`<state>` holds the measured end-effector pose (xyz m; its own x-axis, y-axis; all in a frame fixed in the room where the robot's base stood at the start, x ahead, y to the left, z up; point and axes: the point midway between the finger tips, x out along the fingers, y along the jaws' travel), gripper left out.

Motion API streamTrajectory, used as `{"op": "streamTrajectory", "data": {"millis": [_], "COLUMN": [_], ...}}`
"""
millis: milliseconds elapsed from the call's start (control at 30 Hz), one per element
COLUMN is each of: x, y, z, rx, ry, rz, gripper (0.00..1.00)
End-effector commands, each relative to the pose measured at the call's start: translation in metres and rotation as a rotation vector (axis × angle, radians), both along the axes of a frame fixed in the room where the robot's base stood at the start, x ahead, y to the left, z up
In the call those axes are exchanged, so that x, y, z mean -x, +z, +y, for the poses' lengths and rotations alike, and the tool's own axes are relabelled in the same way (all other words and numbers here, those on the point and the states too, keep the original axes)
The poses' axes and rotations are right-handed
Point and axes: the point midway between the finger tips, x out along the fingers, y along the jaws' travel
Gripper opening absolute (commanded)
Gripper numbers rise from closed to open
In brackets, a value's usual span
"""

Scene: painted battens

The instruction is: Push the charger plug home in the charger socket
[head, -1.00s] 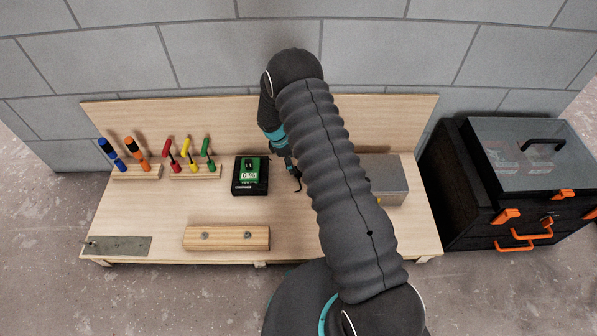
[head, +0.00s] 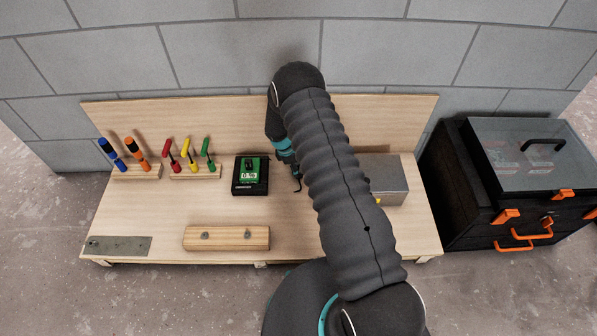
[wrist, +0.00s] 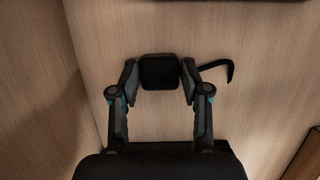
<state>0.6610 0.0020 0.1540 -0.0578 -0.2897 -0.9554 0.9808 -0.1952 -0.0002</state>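The charger plug is a small black block (wrist: 159,71) with a short dark cable (wrist: 216,67) curving off to the right in the wrist view. My gripper (wrist: 159,76) has a fingertip against each side of the plug and is shut on it. In the head view my gripper (head: 291,163) is largely hidden by my arm, above the bench just right of a black charger (head: 237,187) with a green top. The cable (head: 298,184) hangs below the gripper there. The charger socket cannot be made out in either view.
A grey box (head: 390,175) stands on the bench (head: 170,215) to the right, partly behind my arm. A wooden block (head: 226,238) lies near the front edge. Screwdrivers (head: 118,155) and other coloured tools (head: 190,157) stand in racks at the left. A back panel (head: 200,115) rises behind.

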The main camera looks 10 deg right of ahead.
Motion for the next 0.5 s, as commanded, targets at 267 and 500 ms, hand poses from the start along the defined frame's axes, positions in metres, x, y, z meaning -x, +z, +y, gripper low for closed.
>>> {"op": "streamTrajectory", "data": {"millis": [267, 500], "x": [0.0, -0.0008], "y": [0.0002, 0.01], "z": [0.0001, 0.0001], "rx": [0.0, -0.001], "ry": [0.0, 0.001], "rz": [0.0, -0.002], "gripper": [0.1, 0.1]}}
